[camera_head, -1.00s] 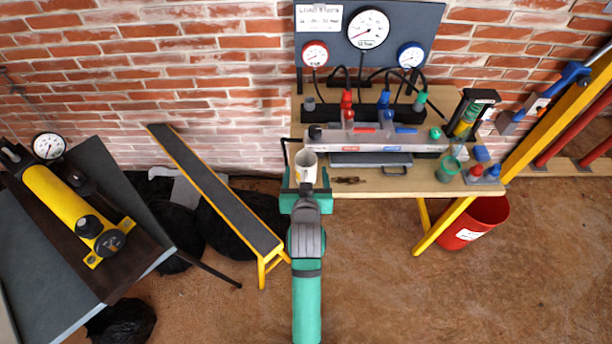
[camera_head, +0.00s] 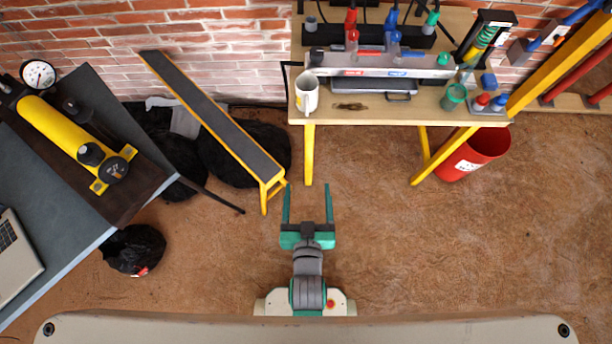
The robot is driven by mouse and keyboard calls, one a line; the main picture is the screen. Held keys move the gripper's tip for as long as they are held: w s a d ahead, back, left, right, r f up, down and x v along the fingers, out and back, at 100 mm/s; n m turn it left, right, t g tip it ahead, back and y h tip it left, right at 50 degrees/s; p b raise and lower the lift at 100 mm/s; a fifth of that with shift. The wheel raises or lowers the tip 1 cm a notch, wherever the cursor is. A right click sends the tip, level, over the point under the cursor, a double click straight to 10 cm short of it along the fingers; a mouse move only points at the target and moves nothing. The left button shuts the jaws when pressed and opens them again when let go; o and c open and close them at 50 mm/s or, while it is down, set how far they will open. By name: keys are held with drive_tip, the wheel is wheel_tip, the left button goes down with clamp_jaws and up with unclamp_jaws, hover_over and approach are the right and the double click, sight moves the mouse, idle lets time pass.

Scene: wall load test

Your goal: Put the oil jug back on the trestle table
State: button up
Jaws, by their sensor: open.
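The oil jug (camera_head: 306,94), a cream-white open-topped jug, stands upright on the trestle table (camera_head: 345,112) at its front left corner. It is close to the table's left edge. My gripper (camera_head: 308,187) is open and empty, with its two green fingers apart and pointing toward the table. It is in front of the table, over the dirt floor, well clear of the jug. Nothing hides the jug.
A grey bar tool (camera_head: 380,66), a green cup (camera_head: 453,97) and several fittings crowd the table. A red bucket (camera_head: 472,155) stands beneath its right side. The floor around my gripper is clear.

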drive_tip(key=v, duration=1.5)
drive_tip(key=shift+a+r+t, duration=0.2)
drive_tip(key=shift+r+t, duration=0.1)
drive_tip(key=shift+t, duration=0.1)
